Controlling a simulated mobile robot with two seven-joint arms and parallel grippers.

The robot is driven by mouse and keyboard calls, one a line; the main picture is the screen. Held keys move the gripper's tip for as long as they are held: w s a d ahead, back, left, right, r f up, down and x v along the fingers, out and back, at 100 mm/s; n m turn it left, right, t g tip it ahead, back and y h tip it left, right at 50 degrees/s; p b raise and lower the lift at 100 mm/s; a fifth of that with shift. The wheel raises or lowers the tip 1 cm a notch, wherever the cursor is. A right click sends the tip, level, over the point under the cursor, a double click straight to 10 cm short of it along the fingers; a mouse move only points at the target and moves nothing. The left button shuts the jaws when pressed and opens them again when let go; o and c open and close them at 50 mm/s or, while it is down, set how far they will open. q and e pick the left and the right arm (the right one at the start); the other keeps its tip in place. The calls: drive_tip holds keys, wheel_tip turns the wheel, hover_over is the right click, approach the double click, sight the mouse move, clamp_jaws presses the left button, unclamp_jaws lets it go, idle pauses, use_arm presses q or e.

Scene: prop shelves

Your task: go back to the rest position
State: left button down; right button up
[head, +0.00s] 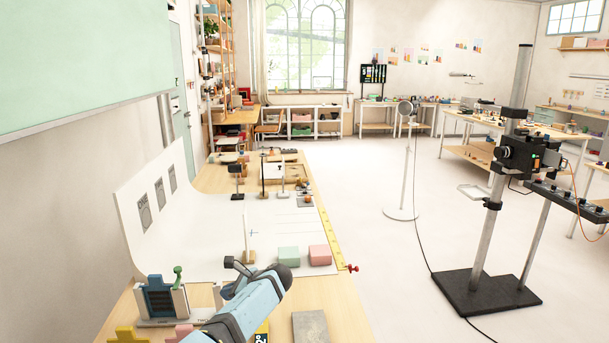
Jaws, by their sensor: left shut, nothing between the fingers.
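My left arm reaches in from the bottom centre of the head view, with a light blue link ending in a dark rounded joint. My left gripper (235,266) is small and dark, partly hidden by that arm, over the near part of the long workbench (285,325). It is shut and holds nothing that I can see. My right gripper is not in the picture.
A green block (288,256) and a pink block (320,255) sit on the white curved backdrop (215,235). A thin upright rod (247,232) stands close to the arm. A camera stand (487,240) is on the right. Floor between is mostly clear.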

use_arm(q)
drive_tip(key=s+d+f+n+h, duration=0.1)
drive_tip(key=s+f+n+h, duration=0.25)
drive_tip(key=s+f, duration=0.55)
drive_tip(key=s+f+n+g+h, duration=0.1)
drive_tip(key=s+f+n+h, duration=0.5)
drive_tip(key=s, duration=0.7)
drive_tip(key=s+a+r+n+t+h, duration=0.1)
drive_tip(key=s+a+r+n, duration=0.2)
drive_tip(key=s, duration=0.7)
drive_tip(key=s+a+r+n+h, duration=0.1)
drive_tip(key=s+a+r+n, duration=0.3)
drive_tip(key=s, duration=0.6)
drive_tip(key=s+r+n+t+h, duration=0.1)
drive_tip(key=s+r, duration=0.4)
drive_tip(key=s, duration=0.5)
drive_tip(key=w+d+f+t+h+p, duration=0.1)
drive_tip(key=w+d+f+t, duration=0.2)
drive_tip(key=f, duration=0.2)
drive_tip(key=w+d+f+t+h+p, duration=0.1)
drive_tip(key=w+d+f+t, duration=0.2)
drive_tip(key=f, duration=0.3)
drive_tip(key=shift+d+f+t+h, duration=0.25)
drive_tip(key=shift+d+t+h, duration=0.1)
drive_tip(key=shift+t, duration=0.15)
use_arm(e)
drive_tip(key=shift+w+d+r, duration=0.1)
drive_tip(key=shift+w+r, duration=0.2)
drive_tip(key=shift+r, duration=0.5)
